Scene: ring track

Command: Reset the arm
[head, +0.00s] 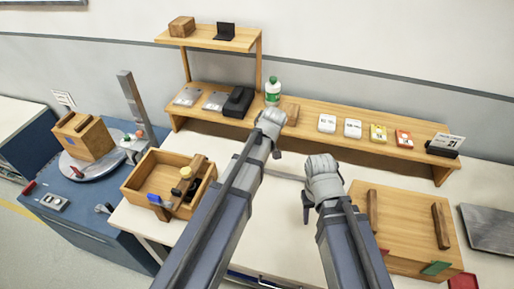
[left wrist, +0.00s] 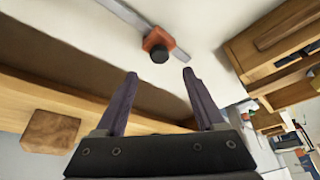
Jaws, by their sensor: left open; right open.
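My left gripper (left wrist: 159,73) is open in the left wrist view, with nothing between its two dark fingers. In the head view my left arm reaches up to the shelf's front edge, and its fingers are mostly hidden by the wrist. My right gripper (head: 306,208) hangs above the white table, left of a closed wooden box (head: 405,225). It holds nothing that I can see, and its fingers are partly hidden.
A long wooden shelf (head: 340,120) runs along the wall with a green-white bottle (head: 273,90) and small cartons. An open wooden crate (head: 140,205) stands left of my left arm. A blue cabinet (head: 95,225) bears a wooden block (head: 83,138) on a turntable.

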